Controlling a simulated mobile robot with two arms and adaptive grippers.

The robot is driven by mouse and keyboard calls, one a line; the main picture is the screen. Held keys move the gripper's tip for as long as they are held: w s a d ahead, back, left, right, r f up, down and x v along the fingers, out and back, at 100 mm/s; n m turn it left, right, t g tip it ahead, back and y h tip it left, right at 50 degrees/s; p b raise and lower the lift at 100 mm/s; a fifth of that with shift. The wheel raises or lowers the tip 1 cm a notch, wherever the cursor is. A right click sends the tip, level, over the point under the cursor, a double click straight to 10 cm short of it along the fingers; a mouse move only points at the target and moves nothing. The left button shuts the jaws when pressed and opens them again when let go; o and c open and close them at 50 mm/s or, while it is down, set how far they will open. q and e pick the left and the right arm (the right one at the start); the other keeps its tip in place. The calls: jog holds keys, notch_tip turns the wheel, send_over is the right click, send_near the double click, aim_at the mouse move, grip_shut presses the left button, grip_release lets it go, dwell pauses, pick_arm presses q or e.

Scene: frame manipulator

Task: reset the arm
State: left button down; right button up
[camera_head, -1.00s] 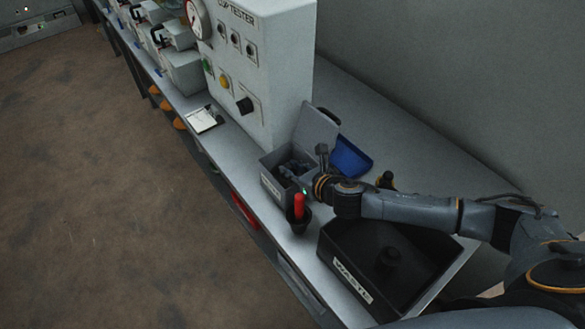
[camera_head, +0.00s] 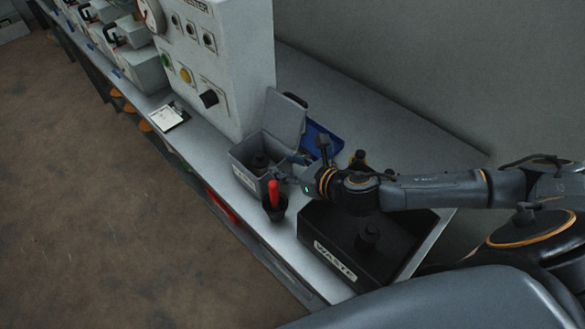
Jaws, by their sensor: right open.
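My right arm reaches in from the right above the bench. Its gripper (camera_head: 277,172) is open, beside the right edge of the grey lidded box (camera_head: 248,177) and just above the red-handled tool. The box stands with its lid up, and a dark round part (camera_head: 260,160) shows inside it. Nothing shows held between the fingers, though they are small and dark here. My left gripper is out of view.
A red-handled tool (camera_head: 273,194) stands in a black cup at the bench's front edge. A black WASTE bin (camera_head: 335,262) holding a dark part lies under my right arm. A blue tray (camera_head: 318,138) is behind the box. The tester cabinet (camera_head: 225,75) stands left of it.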

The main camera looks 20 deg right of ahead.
jog(key=shift+v, duration=1.1)
